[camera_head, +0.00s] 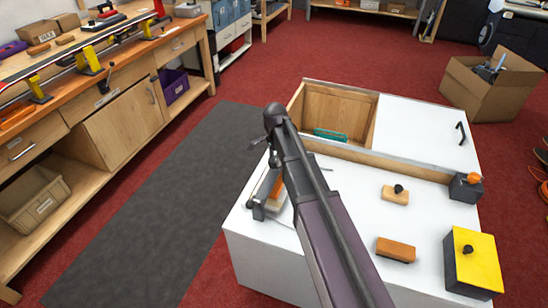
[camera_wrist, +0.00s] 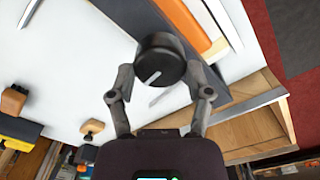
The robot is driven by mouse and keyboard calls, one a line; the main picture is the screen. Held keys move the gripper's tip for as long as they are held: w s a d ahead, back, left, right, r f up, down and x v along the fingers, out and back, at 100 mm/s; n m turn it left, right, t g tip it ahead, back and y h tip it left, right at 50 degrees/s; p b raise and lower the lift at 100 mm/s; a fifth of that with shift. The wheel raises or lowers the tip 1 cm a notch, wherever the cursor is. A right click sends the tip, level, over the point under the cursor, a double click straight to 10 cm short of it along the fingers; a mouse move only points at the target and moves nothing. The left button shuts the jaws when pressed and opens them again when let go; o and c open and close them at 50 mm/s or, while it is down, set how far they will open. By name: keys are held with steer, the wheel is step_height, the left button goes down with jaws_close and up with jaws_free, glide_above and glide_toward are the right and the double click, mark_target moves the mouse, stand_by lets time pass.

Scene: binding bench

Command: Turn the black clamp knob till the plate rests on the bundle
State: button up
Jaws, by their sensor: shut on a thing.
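The black clamp knob (camera_wrist: 160,60) with a white pointer line is in the middle of the wrist view. My gripper (camera_wrist: 160,76) is shut on it, one finger on each side. Under and beside the knob lies a dark grey clamp part (camera_wrist: 240,62), perhaps the plate. An orange strip (camera_wrist: 183,20) with a pale edge, likely part of the bundle, runs beside it. In the head view the grey clamp (camera_head: 259,207) stands at the left of the white bench top (camera_head: 335,205), partly hidden by my arm. I cannot tell whether the plate touches the bundle.
Right of my arm are a small wooden block with a black knob (camera_head: 395,196), an orange-brown block (camera_head: 396,250), a yellow-topped box (camera_head: 482,268) and a dark box with an orange top (camera_head: 465,188). Behind is an open wooden compartment (camera_head: 345,112) beside a white panel (camera_head: 425,130).

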steer(key=o, duration=1.1)
steer(key=shift+w+a, duration=0.15)
steer(key=shift+a, duration=0.1)
steer(key=shift+o, duration=0.2)
steer(key=shift+d, duration=0.1)
steer(key=shift+r, duration=0.1)
